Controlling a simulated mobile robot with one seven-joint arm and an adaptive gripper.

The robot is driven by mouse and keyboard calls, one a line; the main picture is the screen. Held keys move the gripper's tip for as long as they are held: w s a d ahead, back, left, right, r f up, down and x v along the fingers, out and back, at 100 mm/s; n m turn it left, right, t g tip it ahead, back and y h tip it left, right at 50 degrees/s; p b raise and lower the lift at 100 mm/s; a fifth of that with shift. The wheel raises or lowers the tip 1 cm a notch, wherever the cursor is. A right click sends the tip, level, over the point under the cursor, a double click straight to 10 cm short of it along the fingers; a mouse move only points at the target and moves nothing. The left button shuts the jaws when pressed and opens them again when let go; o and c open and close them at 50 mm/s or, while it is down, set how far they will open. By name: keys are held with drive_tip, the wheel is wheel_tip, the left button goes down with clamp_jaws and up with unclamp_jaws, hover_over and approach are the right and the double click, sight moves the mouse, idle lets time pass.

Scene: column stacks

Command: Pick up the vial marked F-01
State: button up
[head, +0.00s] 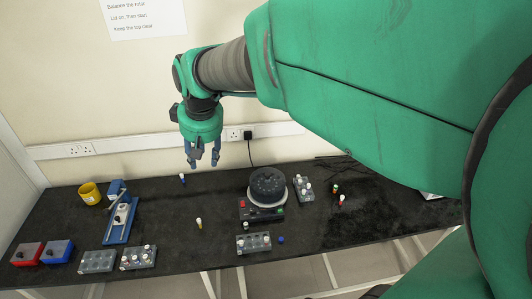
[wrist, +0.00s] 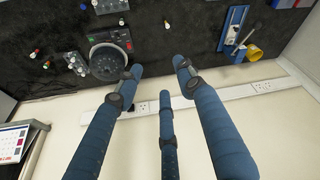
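Several small vials show, but their markings are too small to read, so I cannot tell which is F-01. One pale-capped vial (head: 199,224) stands alone on the middle of the bench; it also shows in the wrist view (wrist: 166,24). A few vials (head: 335,188) stand at the right, and others sit in racks. My gripper (head: 203,162) is raised above the back of the bench near the wall. Its three blue fingers are spread and empty (wrist: 155,85).
A round dark centrifuge (head: 267,185) stands centre right. Grey racks (head: 97,262) lie along the front and beside it. A blue stand (head: 120,220), yellow cup (head: 90,194) and red box (head: 27,253) are left. The bench (head: 175,215) is clear around the lone vial.

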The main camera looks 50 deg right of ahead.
drive_tip(key=w+d+f+m+g+p, duration=0.1)
drive_tip(key=d+f, duration=0.2)
drive_tip(key=d, duration=0.7)
drive_tip(key=w+d+f, duration=0.2)
drive_tip(key=d+f, duration=0.1)
drive_tip(key=d, duration=0.6)
drive_tip(key=m+g+y+p, duration=0.1)
drive_tip(key=m+g+p, duration=0.1)
drive_tip(key=m+p, duration=0.1)
hover_over(336, 186)
wheel_tip(336, 186, down, 29)
drive_tip(key=shift+f, duration=0.1)
drive_tip(key=shift+f, duration=0.1)
drive_tip(key=shift+f, duration=4.2)
drive_tip(key=shift+a, duration=0.1)
